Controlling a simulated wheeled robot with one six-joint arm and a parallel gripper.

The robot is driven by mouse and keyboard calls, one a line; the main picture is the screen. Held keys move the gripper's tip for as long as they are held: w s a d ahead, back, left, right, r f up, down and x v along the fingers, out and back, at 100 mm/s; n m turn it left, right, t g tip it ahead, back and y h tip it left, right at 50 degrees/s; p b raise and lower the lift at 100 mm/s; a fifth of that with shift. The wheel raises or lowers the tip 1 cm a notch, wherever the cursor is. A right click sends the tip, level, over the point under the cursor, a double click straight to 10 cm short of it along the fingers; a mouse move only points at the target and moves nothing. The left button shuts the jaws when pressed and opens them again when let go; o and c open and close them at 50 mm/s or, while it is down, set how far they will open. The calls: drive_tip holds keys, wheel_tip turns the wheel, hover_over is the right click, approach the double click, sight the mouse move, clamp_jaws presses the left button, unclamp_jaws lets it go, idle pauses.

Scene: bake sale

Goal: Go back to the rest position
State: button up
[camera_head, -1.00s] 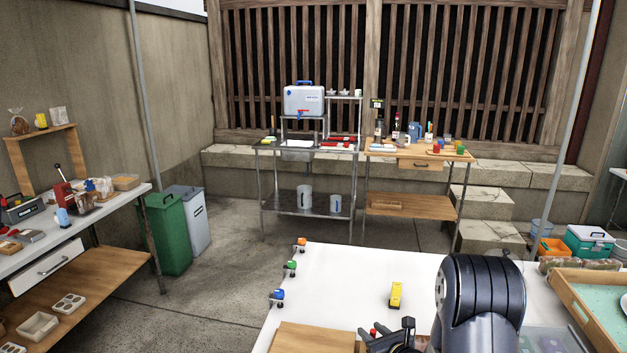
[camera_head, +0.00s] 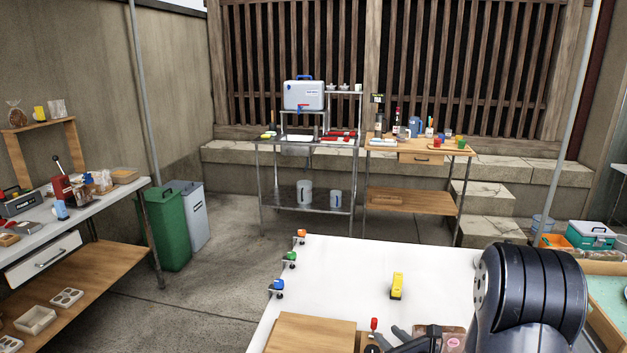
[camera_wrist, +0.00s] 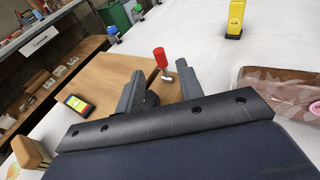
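My gripper (camera_head: 416,334) is low at the front of the white table (camera_head: 340,268) in the head view, partly cut off by the bottom edge. In the wrist view my gripper (camera_wrist: 159,72) has its two dark fingers apart with nothing held between them. A red-topped upright item (camera_wrist: 160,57) shows beyond the fingertips; it also stands left of the gripper in the head view (camera_head: 374,325). My dark arm link covers the table's right part.
A wooden board (camera_head: 312,335) lies at the table's front left. A yellow item (camera_head: 397,286) stands mid-table. Blue (camera_head: 277,286), green (camera_head: 291,258) and orange (camera_head: 301,235) clamp-like items line the left edge. A clear-topped package (camera_wrist: 280,90) lies right of the gripper.

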sight(376, 322)
drive_tip(key=p+x, duration=0.1)
drive_tip(key=x, duration=0.6)
drive_tip(key=shift+w+a, duration=0.1)
drive_tip(key=shift+a, duration=0.05)
drive_tip(key=shift+w+r+p, duration=0.1)
drive_tip(key=shift+r+p, duration=0.15)
drive_tip(key=shift+p, duration=0.35)
drive_tip(key=shift+g+p, duration=0.3)
drive_tip(key=shift+p, duration=0.6)
drive_tip(key=g+p, duration=0.1)
drive_tip(key=p, duration=0.5)
drive_tip(key=shift+w+m, duration=0.3)
drive_tip(key=shift+m, duration=0.1)
